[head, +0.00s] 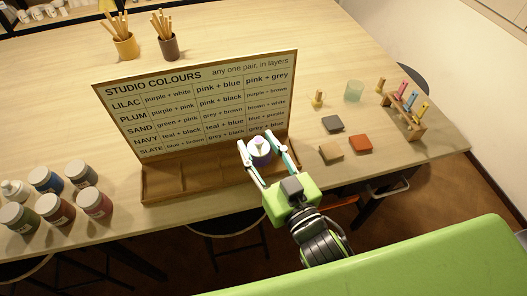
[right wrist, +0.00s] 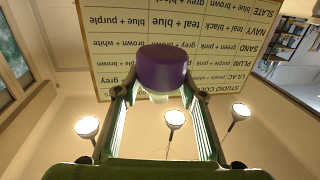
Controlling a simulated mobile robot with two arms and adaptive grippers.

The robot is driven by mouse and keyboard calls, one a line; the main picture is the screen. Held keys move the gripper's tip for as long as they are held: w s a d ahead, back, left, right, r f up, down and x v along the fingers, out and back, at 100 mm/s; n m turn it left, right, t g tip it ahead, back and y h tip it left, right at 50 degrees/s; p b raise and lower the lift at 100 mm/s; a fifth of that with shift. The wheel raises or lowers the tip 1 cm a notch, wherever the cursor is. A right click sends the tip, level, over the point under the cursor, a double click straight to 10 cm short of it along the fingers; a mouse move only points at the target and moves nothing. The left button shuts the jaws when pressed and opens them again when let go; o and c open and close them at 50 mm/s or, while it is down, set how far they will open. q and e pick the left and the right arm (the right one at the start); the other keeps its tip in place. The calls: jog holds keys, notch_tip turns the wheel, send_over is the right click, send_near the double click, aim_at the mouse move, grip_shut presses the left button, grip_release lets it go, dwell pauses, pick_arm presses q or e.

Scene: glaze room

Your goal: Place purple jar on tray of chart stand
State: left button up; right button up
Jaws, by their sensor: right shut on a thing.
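The purple jar (head: 260,152) has a pale lid and shows between the fingers of my right gripper (head: 262,154), which is shut on it. In the right wrist view the purple jar (right wrist: 162,68) fills the gap between the fingertips (right wrist: 155,92). The chart stand (head: 195,105) carries a "Studio Colours" board, with a wooden tray (head: 160,189) along its front. The tray's visible sections look empty. The jar is at the tray's right end, in front of the board; I cannot tell whether it touches the tray. My left gripper is out of view.
Several jars (head: 94,203) stand at the table's left. Right of the stand lie a dark tile (head: 333,123), a tan tile (head: 330,151) and an orange tile (head: 360,144). A glass (head: 354,91) and a wooden rack (head: 402,118) are farther right. Brush pots (head: 125,46) stand behind.

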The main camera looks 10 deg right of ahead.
jog(key=w+d+f+b, duration=0.2)
jog(key=f, duration=0.1)
jog(key=w+d+f+b, duration=0.3)
jog(key=shift+w+d+f, duration=0.2)
jog(key=shift+w+d, duration=0.15)
jog(key=shift+w+d+f+b, duration=0.35)
jog(key=shift+f, duration=0.05)
jog(key=shift+w+d+f+b, duration=0.15)
jog(key=shift+f+b, duration=0.15)
notch_tip(320, 180, down, 3)
jog(key=b, duration=0.3)
jog(key=shift+w+d+f+b, duration=0.1)
jog(key=shift+f+b, duration=0.05)
jog(key=shift+b, duration=0.25)
